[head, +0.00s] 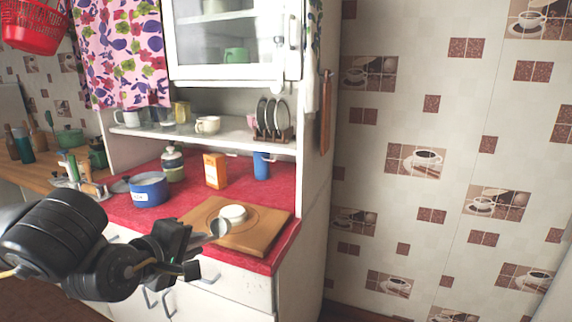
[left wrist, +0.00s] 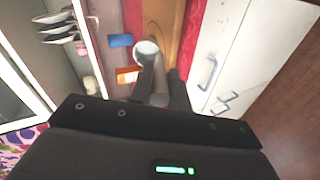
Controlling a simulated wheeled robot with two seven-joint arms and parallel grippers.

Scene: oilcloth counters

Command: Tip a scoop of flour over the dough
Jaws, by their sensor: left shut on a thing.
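My left gripper (head: 196,254) is in front of the board's left edge, shut on a grey metal scoop (head: 219,229). In the left wrist view the bowl (left wrist: 147,49) shows beyond the fingers (left wrist: 165,88). My right gripper is out of view.
A blue pot (head: 149,189), a lidded jar (head: 174,164), an orange box (head: 215,171) and a blue cup (head: 261,166) stand behind on the red counter (head: 188,193). A cabinet side panel (head: 316,200) closes the right. A shelf (head: 220,137) with mugs hangs above.

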